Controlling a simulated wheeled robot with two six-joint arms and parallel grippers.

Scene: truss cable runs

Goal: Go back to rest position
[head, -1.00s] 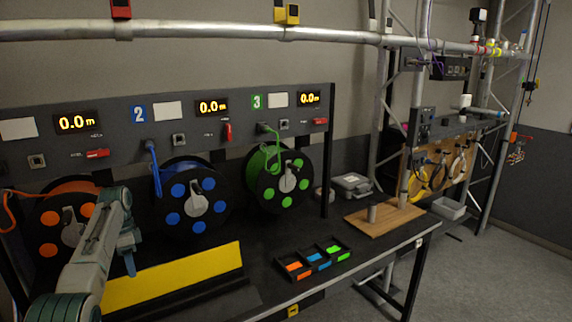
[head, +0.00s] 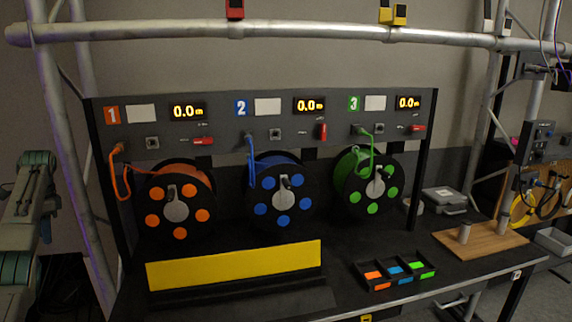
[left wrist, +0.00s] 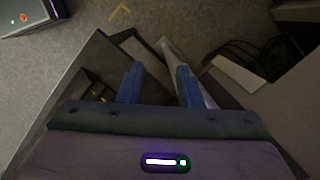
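My left arm (head: 28,215) stands at the far left edge of the head view, beside the bench and clear of it. My left gripper (left wrist: 159,85) shows in the left wrist view with its two blue fingers apart and nothing between them. It points down over grey floor and dark frame parts. Its fingertips cannot be made out in the head view. My right gripper is in neither view.
A bench carries an orange reel (head: 177,207), a blue reel (head: 284,197) and a green reel (head: 372,188). In front are a yellow panel (head: 235,264) and a tray (head: 365,284) of coloured pieces. A truss post (head: 72,165) rises between my left arm and the bench.

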